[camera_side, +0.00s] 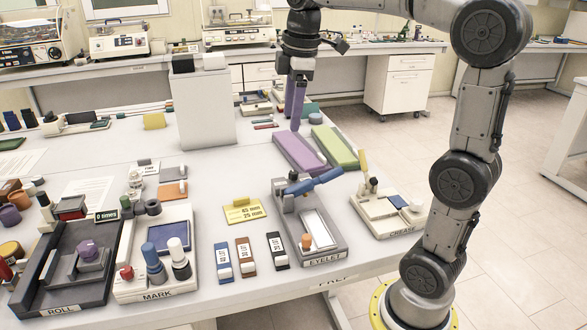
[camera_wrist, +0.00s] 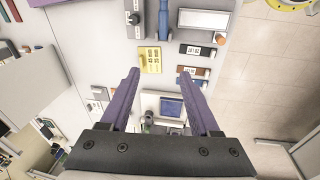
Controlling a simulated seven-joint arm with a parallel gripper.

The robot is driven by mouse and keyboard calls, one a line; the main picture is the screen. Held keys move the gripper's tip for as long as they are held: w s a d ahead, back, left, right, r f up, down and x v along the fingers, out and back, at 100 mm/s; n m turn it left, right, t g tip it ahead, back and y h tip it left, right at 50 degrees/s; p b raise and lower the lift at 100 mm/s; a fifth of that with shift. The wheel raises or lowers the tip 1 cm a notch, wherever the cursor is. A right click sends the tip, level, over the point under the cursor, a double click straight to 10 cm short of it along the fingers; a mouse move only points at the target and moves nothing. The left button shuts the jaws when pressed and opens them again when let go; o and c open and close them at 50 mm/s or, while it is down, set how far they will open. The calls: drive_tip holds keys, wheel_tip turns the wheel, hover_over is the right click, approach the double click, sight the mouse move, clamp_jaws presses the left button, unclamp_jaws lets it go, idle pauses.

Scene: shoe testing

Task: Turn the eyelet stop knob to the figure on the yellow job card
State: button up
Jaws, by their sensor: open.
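The EYELET station (camera_side: 312,258) is a grey block with a white plate, a blue lever (camera_side: 313,181) and a small orange knob (camera_side: 306,242) at its front left. The knob also shows in the wrist view (camera_wrist: 220,38); its pointer and scale are too small to read. The yellow job card (camera_side: 243,211) lies flat left of the station, apparently reading 45 mm and 75 mm; it also shows in the wrist view (camera_wrist: 150,60). My gripper (camera_side: 295,125) is open and empty, its purple fingers pointing down above the table's back part, away from the knob. Its fingers frame the wrist view (camera_wrist: 160,73).
MARK (camera_side: 155,292) and ROLL (camera_side: 60,306) stand left, CREASE (camera_side: 402,232) right. Purple (camera_side: 298,153) and green (camera_side: 334,147) pads lie behind. A grey box (camera_side: 205,115) stands tall at the back.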

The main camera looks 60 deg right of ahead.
drive_tip(key=w+d+f+g, duration=0.1)
drive_tip(key=w+d+f, duration=0.25)
drive_tip(key=d, duration=0.25)
drive_tip(key=m+g, duration=0.1)
drive_tip(key=m, duration=0.1)
approach(294, 172)
drive_tip(key=shift+y, duration=0.3)
drive_tip(key=f, duration=0.8)
drive_tip(key=shift+d+f, duration=0.2)
drive_tip(key=shift+f, duration=0.2)
clamp_jaws()
